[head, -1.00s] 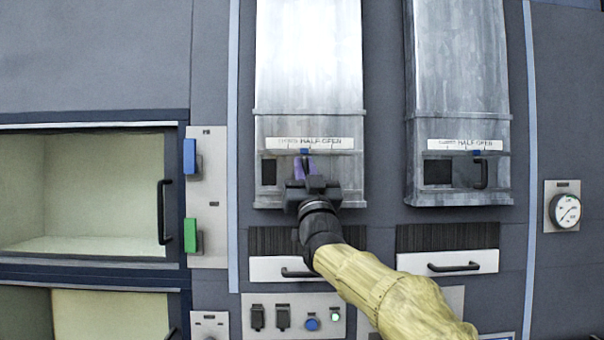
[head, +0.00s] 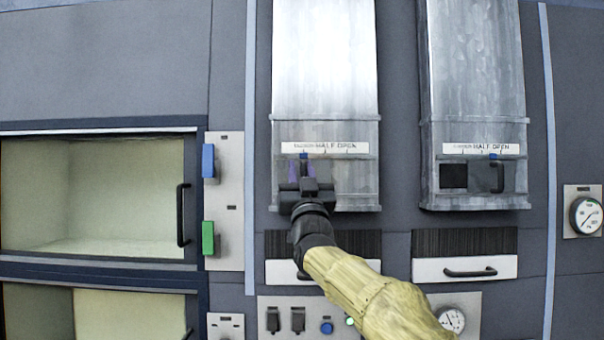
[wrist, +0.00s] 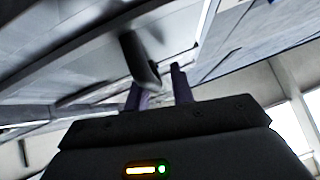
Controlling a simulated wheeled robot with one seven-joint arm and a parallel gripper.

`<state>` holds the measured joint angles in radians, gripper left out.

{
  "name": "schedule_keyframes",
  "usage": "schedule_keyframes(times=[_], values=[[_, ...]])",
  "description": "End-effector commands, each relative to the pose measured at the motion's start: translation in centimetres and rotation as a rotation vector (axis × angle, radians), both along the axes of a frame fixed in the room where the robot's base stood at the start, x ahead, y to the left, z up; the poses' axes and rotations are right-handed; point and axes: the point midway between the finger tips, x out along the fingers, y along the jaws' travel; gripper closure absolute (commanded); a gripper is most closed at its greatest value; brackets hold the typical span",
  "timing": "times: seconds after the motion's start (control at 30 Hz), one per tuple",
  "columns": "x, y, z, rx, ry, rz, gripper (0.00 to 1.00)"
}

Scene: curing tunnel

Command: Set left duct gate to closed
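The left duct (head: 325,70) carries a sliding gate with a blue pointer (head: 303,156) under a scale label (head: 325,147). The pointer stands left of the label's middle, toward its closed end. My gripper (head: 303,170) is in front of the left part of this gate and hides most of its window and handle. In the wrist view, the dark gate handle (wrist: 138,60) overlaps the left purple finger. The fingers (wrist: 162,88) stand apart, with a gap between the handle and the right finger. Firm contact is not visible.
The right duct (head: 475,70) has its own gate handle (head: 497,177) and a dark window. Drawers sit below both ducts. An open-fronted chamber (head: 95,195) with a door handle is at the left. A gauge (head: 586,215) is at the right.

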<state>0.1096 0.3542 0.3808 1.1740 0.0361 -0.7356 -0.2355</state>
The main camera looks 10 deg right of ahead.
Motion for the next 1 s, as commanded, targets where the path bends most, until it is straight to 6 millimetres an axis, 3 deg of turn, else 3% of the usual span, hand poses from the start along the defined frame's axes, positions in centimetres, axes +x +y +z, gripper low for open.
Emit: schedule_keyframes(times=[0.47, 1.0], values=[[-0.5, 0.0, -1.0, -0.002, 0.003, 0.0, 0.78], [-5.9, -0.5, -6.7, -0.002, 0.002, -0.001, 0.78]])
